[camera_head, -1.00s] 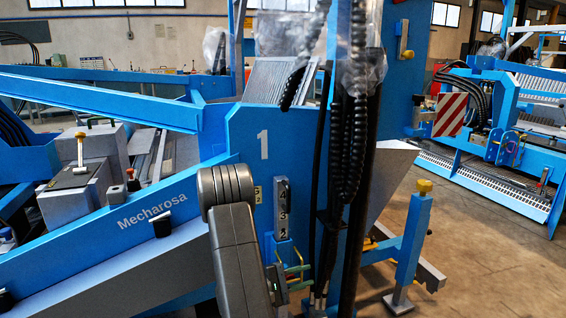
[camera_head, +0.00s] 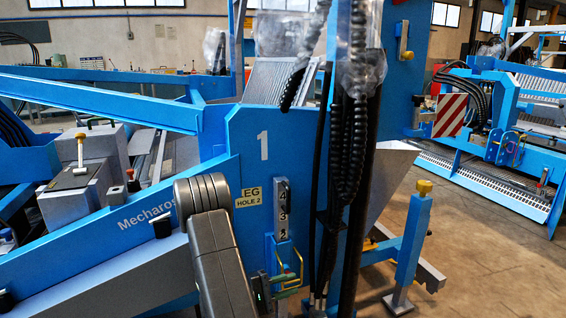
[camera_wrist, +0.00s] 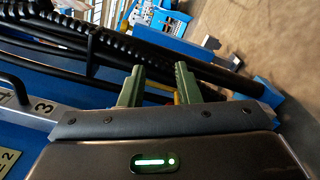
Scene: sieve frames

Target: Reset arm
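My gripper (camera_wrist: 158,84) shows in the wrist view with its two green fingers apart and nothing held between them. In the head view its fingertips (camera_head: 288,283) are partly visible, just left of the black hoses and low in front of the blue machine panel marked 1 (camera_head: 262,165). My grey arm covers part of the Mecharosa lettering. A yellow wire loop (camera_head: 296,262) is close by the fingers; whether they touch cannot be told. Above it are a number strip (camera_head: 282,210) reading 4, 3, 2 and a yellow label (camera_head: 248,197) reading LEG HOLE 2.
Black hoses (camera_head: 345,170) hang right beside my gripper. A blue leg with a yellow knob (camera_head: 412,235) stands to the right. A blue beam (camera_head: 100,98) and a grey box with a lever (camera_head: 80,205) are at left. Open floor (camera_head: 490,290) lies at lower right.

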